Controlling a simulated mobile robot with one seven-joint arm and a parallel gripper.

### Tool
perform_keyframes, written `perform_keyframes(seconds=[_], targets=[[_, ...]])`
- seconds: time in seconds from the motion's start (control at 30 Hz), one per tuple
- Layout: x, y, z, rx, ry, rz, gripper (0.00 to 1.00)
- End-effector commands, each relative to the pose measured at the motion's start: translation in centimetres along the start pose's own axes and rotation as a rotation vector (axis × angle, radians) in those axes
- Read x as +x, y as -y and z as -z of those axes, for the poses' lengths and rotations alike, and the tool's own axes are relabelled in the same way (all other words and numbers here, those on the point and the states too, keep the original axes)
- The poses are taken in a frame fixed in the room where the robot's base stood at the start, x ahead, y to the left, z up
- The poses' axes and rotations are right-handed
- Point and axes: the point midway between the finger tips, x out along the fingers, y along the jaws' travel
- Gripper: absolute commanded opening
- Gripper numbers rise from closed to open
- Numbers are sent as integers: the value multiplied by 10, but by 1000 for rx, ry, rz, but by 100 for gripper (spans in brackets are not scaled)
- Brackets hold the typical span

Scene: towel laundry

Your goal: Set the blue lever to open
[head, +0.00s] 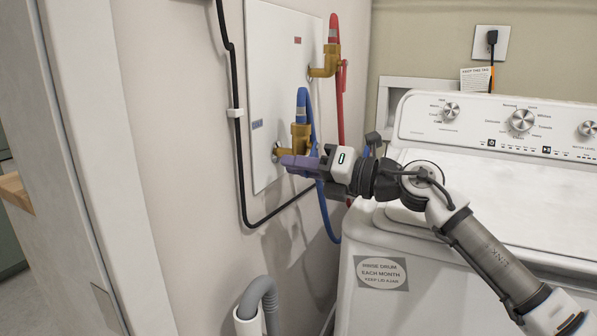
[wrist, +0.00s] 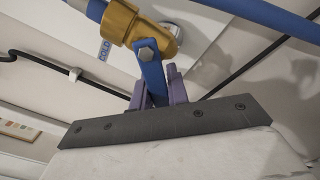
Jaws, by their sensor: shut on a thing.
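The brass cold-water valve (head: 300,137) sticks out of the white wall panel, with a blue hose on it. In the wrist view the valve (wrist: 122,20) is at the top, and the blue lever (wrist: 152,73) runs from its bolt down toward my gripper. My gripper (head: 288,162) is at the valve, just below its body in the head view. Its purple fingers (wrist: 160,92) are shut on the lever, one on each side. In the head view the fingers and valve hide most of the lever.
A second brass valve (head: 326,68) with a red hose (head: 340,110) and red lever sits higher on the panel (head: 262,80). The blue hose (head: 328,215) hangs down behind my gripper. A black cable (head: 239,150) runs along the wall. The white washer (head: 365,235) stands at the right.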

Motion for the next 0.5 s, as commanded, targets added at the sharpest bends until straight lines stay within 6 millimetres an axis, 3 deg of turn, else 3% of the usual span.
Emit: perform_keyframes(seconds=[0.43,0.47,0.5], targets=[[0,1,2,-11,-4,0,0],[0,1,2,-11,-5,0,18],[0,1,2,-11,-5,0,23]])
